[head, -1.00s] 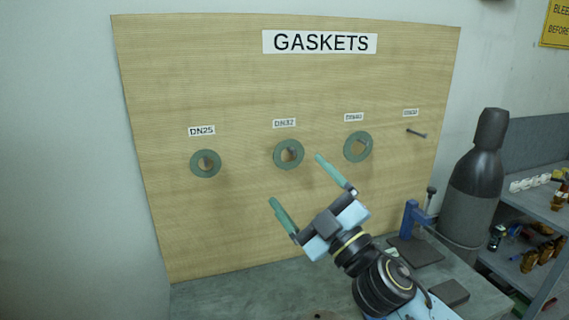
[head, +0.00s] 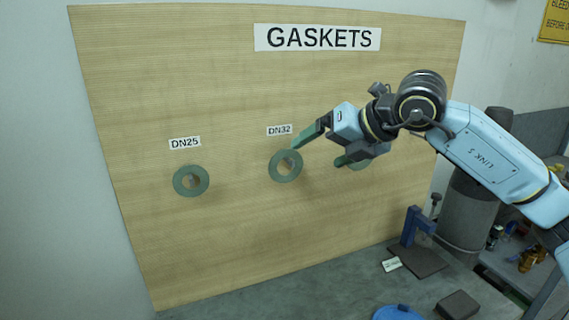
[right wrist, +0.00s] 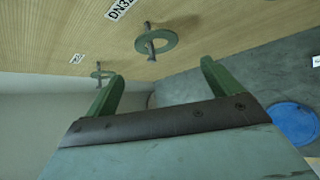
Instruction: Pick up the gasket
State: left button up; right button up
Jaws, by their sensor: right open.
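Green ring gaskets hang on pegs on the wooden board. The DN32 gasket (head: 286,178) is at the board's middle, and the DN25 gasket (head: 179,181) hangs to its left. The DN25 gasket (right wrist: 107,74) is farther back. My left gripper is not in view.
The GASKETS board (head: 230,240) stands behind a grey bench (head: 300,290). On the bench are a blue stand (head: 411,225), a dark block (head: 457,304) and a blue round object (head: 397,313). A dark cylinder (head: 465,220) stands at the right near shelves.

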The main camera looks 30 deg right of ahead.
aim_at(294, 164)
jog(key=p+x, duration=0.3)
jog(key=x, duration=0.8)
jog(key=shift+a+f, duration=0.2)
jog(key=shift+a, duration=0.3)
jog(key=c, duration=1)
jog(key=shift+c, duration=0.3)
jog(key=shift+r, duration=0.1)
jog(key=shift+r, duration=0.5)
jog(key=shift+s+b, duration=0.35)
jog(key=shift+b, duration=0.1)
jog(key=s+b, duration=0.6)
jog(key=s, duration=1.1)
jog(key=shift+s+a, duration=0.15)
jog(key=shift+a, duration=0.35)
